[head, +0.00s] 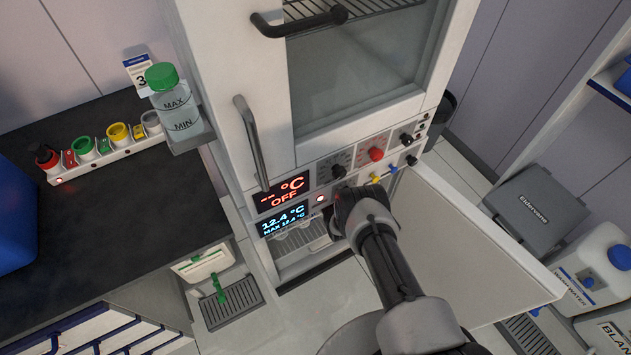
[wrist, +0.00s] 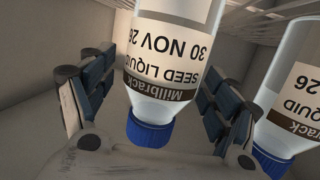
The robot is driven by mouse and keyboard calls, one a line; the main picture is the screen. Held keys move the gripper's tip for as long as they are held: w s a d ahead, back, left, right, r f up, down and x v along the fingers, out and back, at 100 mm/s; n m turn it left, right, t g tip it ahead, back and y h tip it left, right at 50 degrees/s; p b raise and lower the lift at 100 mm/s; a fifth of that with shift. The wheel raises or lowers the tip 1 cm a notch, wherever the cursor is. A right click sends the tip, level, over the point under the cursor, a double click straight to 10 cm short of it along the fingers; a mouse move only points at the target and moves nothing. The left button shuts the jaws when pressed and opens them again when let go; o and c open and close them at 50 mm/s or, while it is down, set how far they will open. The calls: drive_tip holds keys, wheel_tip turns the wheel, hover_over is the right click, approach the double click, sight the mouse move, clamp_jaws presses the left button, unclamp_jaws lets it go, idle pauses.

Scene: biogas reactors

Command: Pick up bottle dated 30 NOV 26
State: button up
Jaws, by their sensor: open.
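In the wrist view a clear bottle (wrist: 174,80) labelled "SEED LIQUID 30 NOV 26" and "Millbrack" has a blue cap (wrist: 150,134). Its label and cap appear upside down in this view. My gripper (wrist: 155,78) is open, with one finger on each side of this bottle; I see gaps, and no clear contact. A second similar bottle (wrist: 296,85) stands at the right, outside the right finger; its date is mostly cut off, ending in "26". In the head view my arm reaches to the lower compartment of the white cabinet (head: 225,60), where the fingers and bottles are hidden.
The lower cabinet door (head: 480,250) stands open to the right of my arm. A wire rack (wrist: 255,20) shows inside the compartment. The temperature display (head: 284,218) reads 12.4 °C. A dark counter (head: 110,215) lies left, a grey box (head: 537,212) right.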

drive_tip(key=shift+c, duration=0.2)
drive_tip(key=c, duration=1.5)
